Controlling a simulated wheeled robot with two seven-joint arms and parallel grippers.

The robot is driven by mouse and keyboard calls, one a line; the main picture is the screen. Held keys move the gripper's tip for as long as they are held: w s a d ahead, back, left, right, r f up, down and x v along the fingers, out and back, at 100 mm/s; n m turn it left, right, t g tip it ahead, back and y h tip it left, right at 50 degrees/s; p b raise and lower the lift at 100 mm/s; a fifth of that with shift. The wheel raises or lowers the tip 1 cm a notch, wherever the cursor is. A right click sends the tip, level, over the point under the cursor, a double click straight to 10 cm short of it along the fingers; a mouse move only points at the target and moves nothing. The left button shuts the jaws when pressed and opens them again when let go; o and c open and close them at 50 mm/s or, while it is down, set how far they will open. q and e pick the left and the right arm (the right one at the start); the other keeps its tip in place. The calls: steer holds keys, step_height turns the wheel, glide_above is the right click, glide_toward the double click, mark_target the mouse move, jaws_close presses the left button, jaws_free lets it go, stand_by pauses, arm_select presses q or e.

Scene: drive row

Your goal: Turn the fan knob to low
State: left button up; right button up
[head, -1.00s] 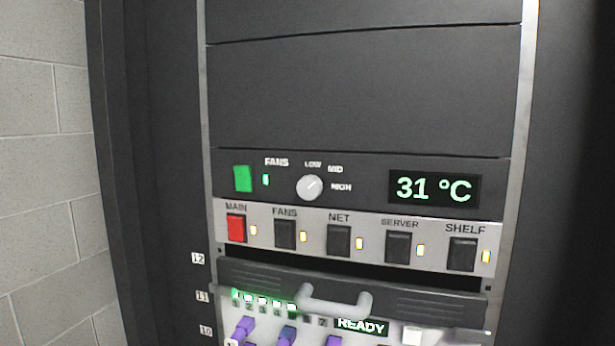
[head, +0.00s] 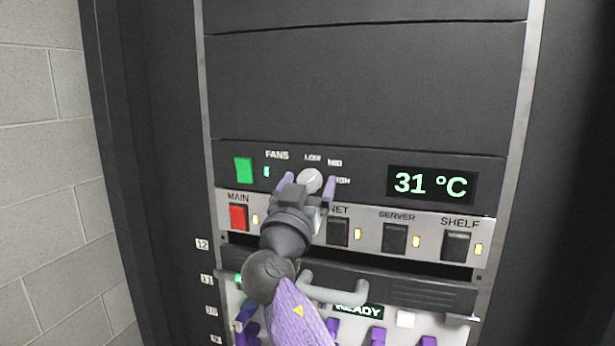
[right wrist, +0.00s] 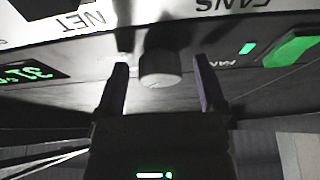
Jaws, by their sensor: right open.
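The round white fan knob (head: 310,177) sits on the dark fan panel, with LOW, MID and HIGH printed around it. Its mark seems to point up and right, toward MID, but it is small. My right gripper (head: 309,182) is open, one finger on each side of the knob. In the right wrist view, which is upside down, the knob (right wrist: 160,70) stands between the two spread fingers of the gripper (right wrist: 161,75), with gaps on both sides. The HIGH label is partly hidden by a finger. My left gripper is not in view.
A green switch (head: 243,170) and a lit lamp are left of the knob. A 31 °C display (head: 432,185) is to the right. Below runs a row of switches, with red MAIN (head: 238,217) at left; my arm covers the FANS one. A grey handle (head: 335,291) sticks out lower down.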

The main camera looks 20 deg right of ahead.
jaws_close()
stand_by(0.4)
steer(key=shift+n, duration=0.3)
steer(key=n+y, duration=0.1)
steer(key=n, duration=0.1)
steer(key=shift+d+n+t+y+p, duration=0.1)
steer(key=shift+n+t+y+p, duration=0.25)
steer(key=shift+n+t+y, duration=0.05)
steer(key=n+y+p, duration=0.1)
steer(key=n, duration=0.1)
steer(key=shift+r+n, duration=0.1)
steer(key=shift+n, duration=0.2)
steer(key=n+y+p, duration=0.1)
steer(key=n+p, duration=0.1)
steer(key=n+y+p, duration=0.1)
steer(key=n+p, duration=0.1)
steer(key=shift+s+d+r+n+t, duration=0.1)
steer(key=shift+n+t, duration=0.2)
steer(key=shift+n, duration=0.1)
steer(key=shift+n+y+p, duration=0.6)
steer(key=shift+n+p, duration=0.4)
steer(key=shift+f, duration=0.2)
